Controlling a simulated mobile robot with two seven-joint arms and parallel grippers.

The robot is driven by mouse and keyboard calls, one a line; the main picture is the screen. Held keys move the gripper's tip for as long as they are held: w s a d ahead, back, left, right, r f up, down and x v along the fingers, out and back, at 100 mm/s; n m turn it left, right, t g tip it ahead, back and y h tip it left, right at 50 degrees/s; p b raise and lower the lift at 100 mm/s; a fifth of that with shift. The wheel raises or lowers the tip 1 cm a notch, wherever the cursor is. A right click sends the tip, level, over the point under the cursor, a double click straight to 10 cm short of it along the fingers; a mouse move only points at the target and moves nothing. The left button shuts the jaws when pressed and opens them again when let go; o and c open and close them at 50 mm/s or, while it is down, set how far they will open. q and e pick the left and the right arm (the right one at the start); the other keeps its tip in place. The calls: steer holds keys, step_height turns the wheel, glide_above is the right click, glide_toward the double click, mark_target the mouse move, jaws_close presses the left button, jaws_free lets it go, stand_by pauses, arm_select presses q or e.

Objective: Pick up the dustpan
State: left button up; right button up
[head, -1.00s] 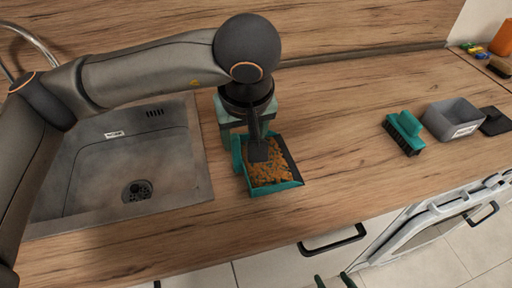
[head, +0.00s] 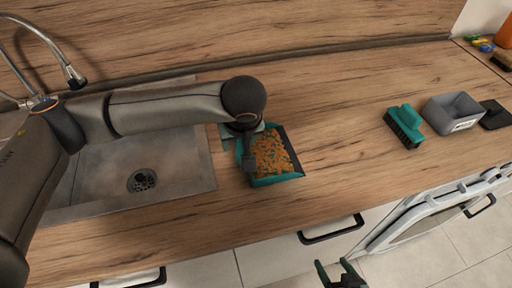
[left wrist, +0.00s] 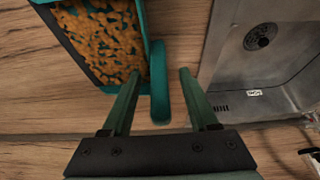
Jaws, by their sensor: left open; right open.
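The teal dustpan (head: 287,178) lies on the wooden counter just right of the sink, filled with orange-brown crumbs. In the left wrist view its pan (left wrist: 148,20) is at the upper left, and its teal handle (left wrist: 160,85) lies between the two fingers. My left gripper (left wrist: 160,75) is open around the handle, with gaps showing on both sides. In the head view the left gripper (head: 248,160) is at the pan's left side and hides the handle. My right gripper (head: 341,268) is open and empty at the bottom edge, in front of the counter.
The steel sink (head: 198,172) is left of the dustpan, with a tap (head: 35,50) behind. A teal brush (head: 405,122), a grey bin (head: 440,120) and a flat black item (head: 495,115) stand at the right. The counter between dustpan and brush is clear.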

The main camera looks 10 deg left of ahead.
arm_select(q)
steer(key=shift+f, duration=0.25)
jaws_close()
stand_by(0.5)
